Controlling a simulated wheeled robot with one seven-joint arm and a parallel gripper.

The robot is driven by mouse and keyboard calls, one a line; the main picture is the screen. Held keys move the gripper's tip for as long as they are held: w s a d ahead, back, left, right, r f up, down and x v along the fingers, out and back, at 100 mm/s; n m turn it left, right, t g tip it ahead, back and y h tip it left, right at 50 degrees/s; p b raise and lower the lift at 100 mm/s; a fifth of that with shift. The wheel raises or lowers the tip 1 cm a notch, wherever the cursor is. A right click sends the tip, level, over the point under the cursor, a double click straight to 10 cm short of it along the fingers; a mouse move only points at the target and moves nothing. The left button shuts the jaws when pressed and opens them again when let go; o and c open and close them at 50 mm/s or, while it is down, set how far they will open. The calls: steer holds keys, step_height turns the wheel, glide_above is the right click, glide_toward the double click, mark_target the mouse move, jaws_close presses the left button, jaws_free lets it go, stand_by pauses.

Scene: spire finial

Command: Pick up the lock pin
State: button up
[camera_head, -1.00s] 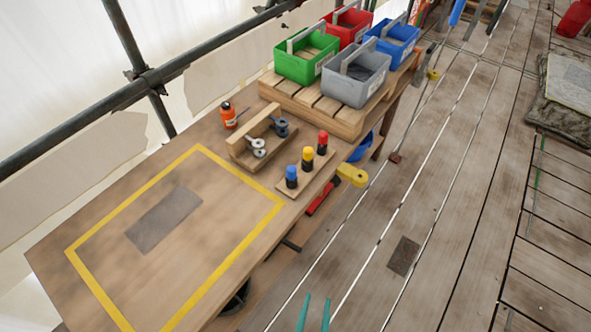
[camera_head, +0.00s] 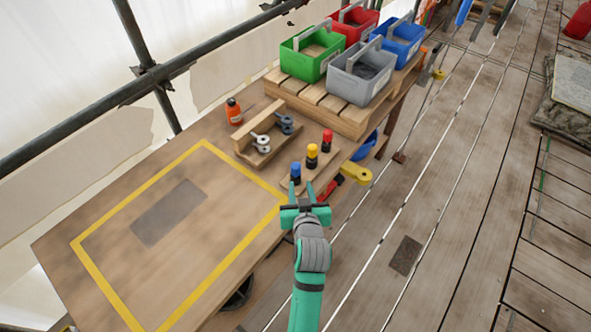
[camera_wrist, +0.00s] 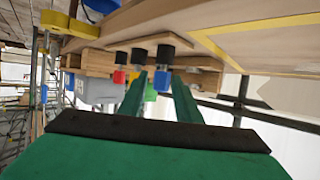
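Three capped pins stand upright in a small wooden board (camera_head: 319,171) near the table's right edge: blue (camera_head: 295,171), yellow (camera_head: 312,155) and red (camera_head: 327,141), each with a dark body. I cannot tell which thing is the lock pin. Grey and dark metal pieces with round ends (camera_head: 261,143) sit in a wooden holder (camera_head: 244,142). My gripper (camera_head: 302,188) is open and empty, close in front of the blue pin. In the tilted wrist view, the blue cap (camera_wrist: 162,81) shows between the green fingers (camera_wrist: 158,98); contact cannot be told. The red cap (camera_wrist: 119,76) is farther left.
An orange bottle (camera_head: 233,111) stands behind the holder. Green (camera_head: 310,64), grey (camera_head: 356,88), red and blue totes stand on a slatted pallet (camera_head: 322,109). A yellow piece (camera_head: 356,174) juts from the table edge.

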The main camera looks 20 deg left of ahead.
mark_target(294, 164)
steer(key=shift+w+a+r, duration=0.6)
steer(key=shift+w+a, duration=0.05)
steer(key=shift+w, duration=0.1)
steer(key=x, duration=1)
steer(key=shift+w+a+f, duration=0.2)
steer(key=shift+c, duration=0.5)
jaws_close()
steer(key=shift+r, duration=0.1)
